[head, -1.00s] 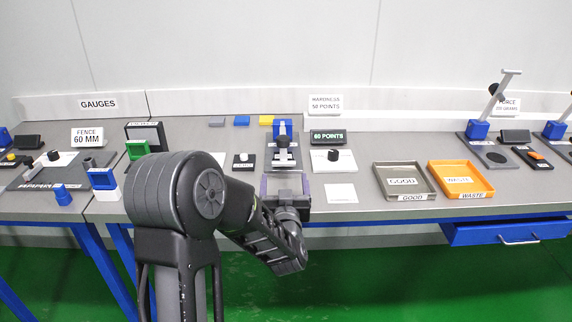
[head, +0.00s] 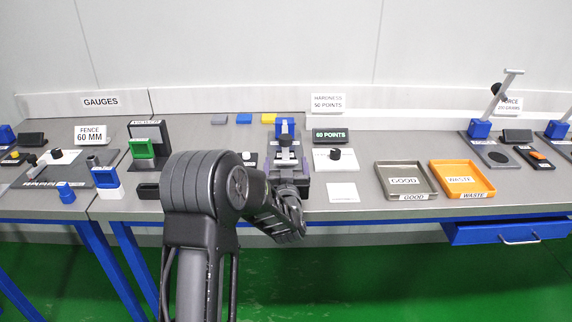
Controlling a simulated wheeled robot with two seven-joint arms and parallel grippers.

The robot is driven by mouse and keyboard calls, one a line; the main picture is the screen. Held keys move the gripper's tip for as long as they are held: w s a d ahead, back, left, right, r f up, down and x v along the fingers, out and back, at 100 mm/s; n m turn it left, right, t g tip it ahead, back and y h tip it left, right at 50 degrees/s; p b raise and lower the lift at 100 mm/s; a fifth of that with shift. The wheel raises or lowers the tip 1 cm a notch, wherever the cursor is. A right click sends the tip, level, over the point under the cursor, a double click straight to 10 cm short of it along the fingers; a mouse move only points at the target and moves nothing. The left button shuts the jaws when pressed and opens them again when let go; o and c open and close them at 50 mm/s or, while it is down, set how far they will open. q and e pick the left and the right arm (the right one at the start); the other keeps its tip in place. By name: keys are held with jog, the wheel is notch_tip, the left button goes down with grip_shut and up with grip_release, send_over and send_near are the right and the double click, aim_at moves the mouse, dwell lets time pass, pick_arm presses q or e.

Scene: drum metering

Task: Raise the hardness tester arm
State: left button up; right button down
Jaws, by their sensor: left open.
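The hardness tester (head: 285,126) stands at the back middle of the bench, behind the 60 POINTS display's left side. It has a blue post and a low arm that lies forward over its dark base. My left gripper (head: 286,163) is over the front of the tester, its open fingers to either side of the tester arm's front end. My gripper and wrist hide much of the base and the arm's tip, so I cannot tell whether the fingers touch it. My right gripper is not in view.
The GOOD tray (head: 433,186) and orange WASTE tray (head: 488,183) are further right. A green and black gauge (head: 142,149) stands left.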

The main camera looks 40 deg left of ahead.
pick_arm(q)
grip_shut()
dwell(0.8)
